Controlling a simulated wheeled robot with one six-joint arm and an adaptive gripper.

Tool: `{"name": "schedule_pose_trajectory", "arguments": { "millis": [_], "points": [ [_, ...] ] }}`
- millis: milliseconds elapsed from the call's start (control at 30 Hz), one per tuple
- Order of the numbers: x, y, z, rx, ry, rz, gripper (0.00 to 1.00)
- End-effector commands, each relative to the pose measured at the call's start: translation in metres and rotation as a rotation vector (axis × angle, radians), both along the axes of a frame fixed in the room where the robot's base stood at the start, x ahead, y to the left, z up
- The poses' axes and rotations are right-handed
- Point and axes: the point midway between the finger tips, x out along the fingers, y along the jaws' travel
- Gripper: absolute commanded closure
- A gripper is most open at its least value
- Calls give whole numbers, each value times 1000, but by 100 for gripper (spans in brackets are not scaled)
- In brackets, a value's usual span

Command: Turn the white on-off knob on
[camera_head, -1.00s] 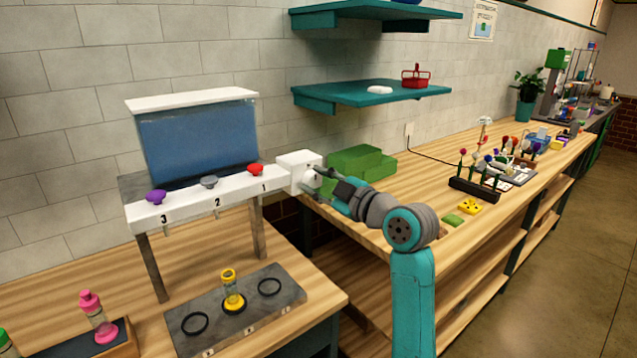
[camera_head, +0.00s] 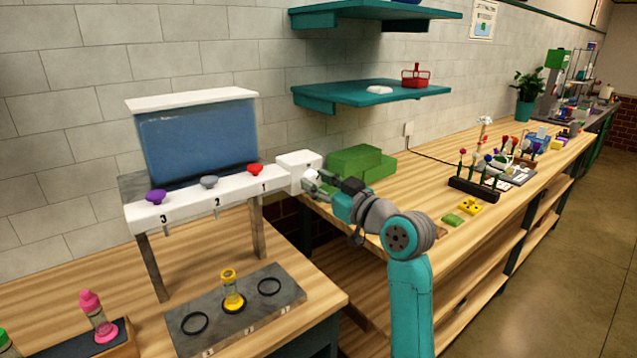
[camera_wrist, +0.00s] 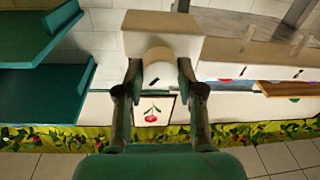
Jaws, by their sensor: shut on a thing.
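The white on-off knob (camera_wrist: 158,73) sticks out from the front of a white box (camera_wrist: 163,35) in the wrist view. A short dark slanted mark shows on its face. My gripper (camera_wrist: 159,88) has one finger on each side of the knob and is shut on it. In the head view the white box (camera_head: 295,160) stands at the right end of the dispenser's white front rail. There my gripper (camera_head: 317,187) is at the box's front face and hides most of the knob.
The blue tank (camera_head: 198,138) stands left of the box, above a rail with purple, grey and red knobs. A yellow vase (camera_head: 230,287) stands on the grey mat below. A teal shelf (camera_head: 365,94) hangs above.

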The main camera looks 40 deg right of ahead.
Motion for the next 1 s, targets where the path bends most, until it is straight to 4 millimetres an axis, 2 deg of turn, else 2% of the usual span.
{"name": "schedule_pose_trajectory", "arguments": {
  "millis": [600, 1000],
  "points": [
    [0, 0, -2, 576, 0, 0, 97],
    [0, 0, -2, 842, 1, -1, 97]
  ]
}}
